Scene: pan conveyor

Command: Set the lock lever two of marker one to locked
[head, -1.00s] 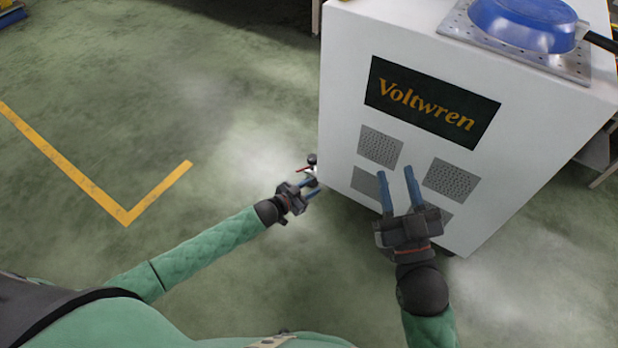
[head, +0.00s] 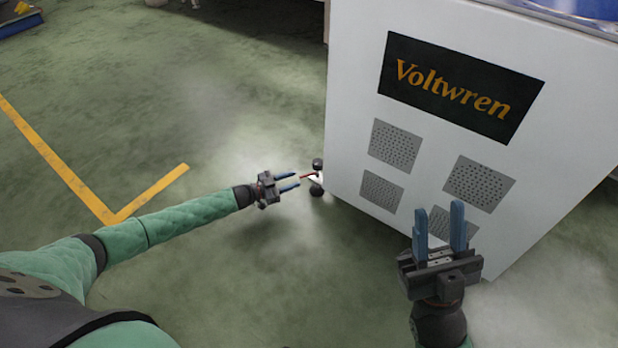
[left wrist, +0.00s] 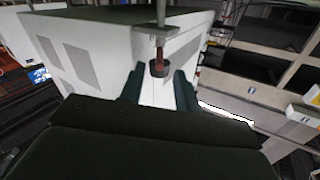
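In the left wrist view, the red lever (left wrist: 159,58) with a dark round end appears between and just beyond the open fingers (left wrist: 158,85). Contact cannot be told. My right gripper (head: 439,206) is open and empty in front of the cabinet.
The white cabinet (head: 350,100) with a "Voltwren" sign (head: 460,88) and perforated panels fills the right side. A blue pan (head: 590,8) is partly visible on top. Green floor with a yellow line (head: 60,165) is clear at left.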

